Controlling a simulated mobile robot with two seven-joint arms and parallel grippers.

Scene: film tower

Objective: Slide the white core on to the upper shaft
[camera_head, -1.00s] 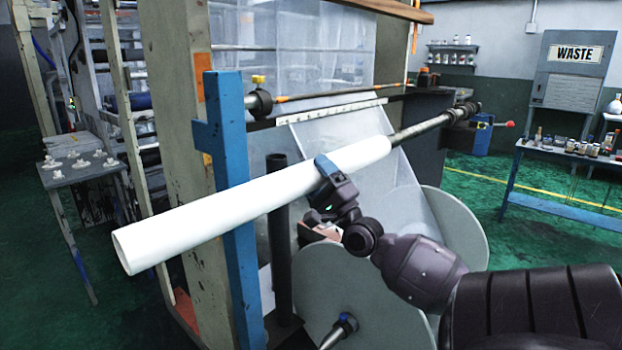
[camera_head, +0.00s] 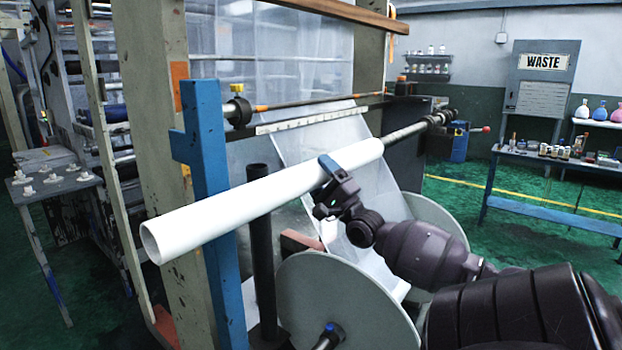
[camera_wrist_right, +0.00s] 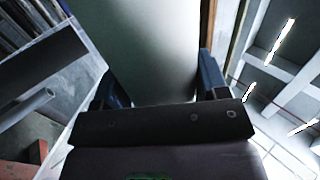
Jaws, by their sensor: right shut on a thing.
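The white core (camera_head: 240,200) is a long white tube in the head view, slanting from its open near end at lower left to its far end at upper right. The upper shaft (camera_head: 415,129) is a dark bar in line with the core, coming out of its far end. How far it reaches inside is hidden. My right gripper (camera_head: 330,178) is shut on the core near its far end. In the right wrist view the pale core (camera_wrist_right: 155,50) fills the space between the two blue fingers. My left gripper is in neither view.
A blue upright post (camera_head: 207,140) stands behind the core. Large grey discs (camera_head: 350,300) on a lower shaft sit below it, beside a black post (camera_head: 262,240). A side table (camera_head: 60,182) stands at left, a blue bench (camera_head: 560,160) at right. Green floor is open at right.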

